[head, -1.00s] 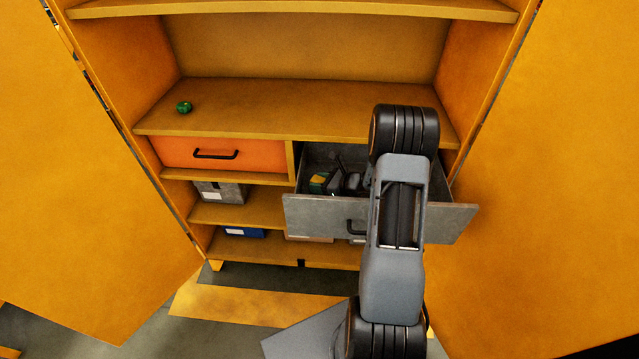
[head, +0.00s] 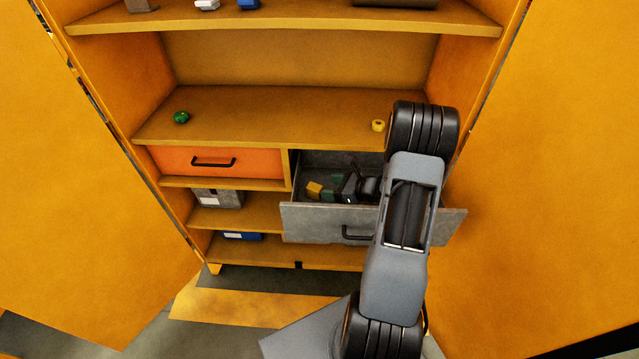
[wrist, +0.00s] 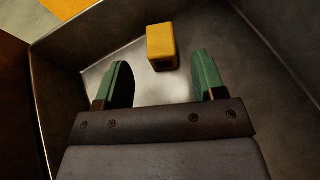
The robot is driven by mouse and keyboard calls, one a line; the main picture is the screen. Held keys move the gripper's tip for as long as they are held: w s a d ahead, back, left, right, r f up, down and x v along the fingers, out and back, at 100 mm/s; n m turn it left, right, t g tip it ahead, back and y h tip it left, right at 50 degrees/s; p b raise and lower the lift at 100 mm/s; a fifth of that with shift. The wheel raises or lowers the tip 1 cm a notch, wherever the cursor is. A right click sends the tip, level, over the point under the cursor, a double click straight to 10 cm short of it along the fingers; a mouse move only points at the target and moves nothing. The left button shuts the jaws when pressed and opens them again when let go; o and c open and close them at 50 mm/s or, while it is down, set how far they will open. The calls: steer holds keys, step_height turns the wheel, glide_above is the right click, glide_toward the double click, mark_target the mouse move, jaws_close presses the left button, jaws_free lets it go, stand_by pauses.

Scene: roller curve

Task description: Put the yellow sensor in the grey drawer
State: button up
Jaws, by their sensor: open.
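The yellow sensor (wrist: 162,45), a small block with a dark recess on one face, lies on the floor of the open grey drawer (wrist: 270,62). In the head view the yellow sensor (head: 314,189) is at the left inside the grey drawer (head: 312,222). My gripper (wrist: 163,78) reaches into the drawer with its green fingers spread apart and nothing between them. The sensor sits just beyond the fingertips, between their lines, and looks clear of both. In the head view my gripper (head: 335,188) is small and partly hidden by my arm.
A small yellow round thing (head: 378,125) and a green one (head: 181,118) stand on the shelf above. A closed orange drawer (head: 220,161) is left of the grey one. Grey (head: 216,198) and blue (head: 240,236) bins sit lower. Open cabinet doors flank both sides.

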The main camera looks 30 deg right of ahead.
steer(key=shift+p+v, duration=0.7)
steer(key=shift+v, duration=1.95)
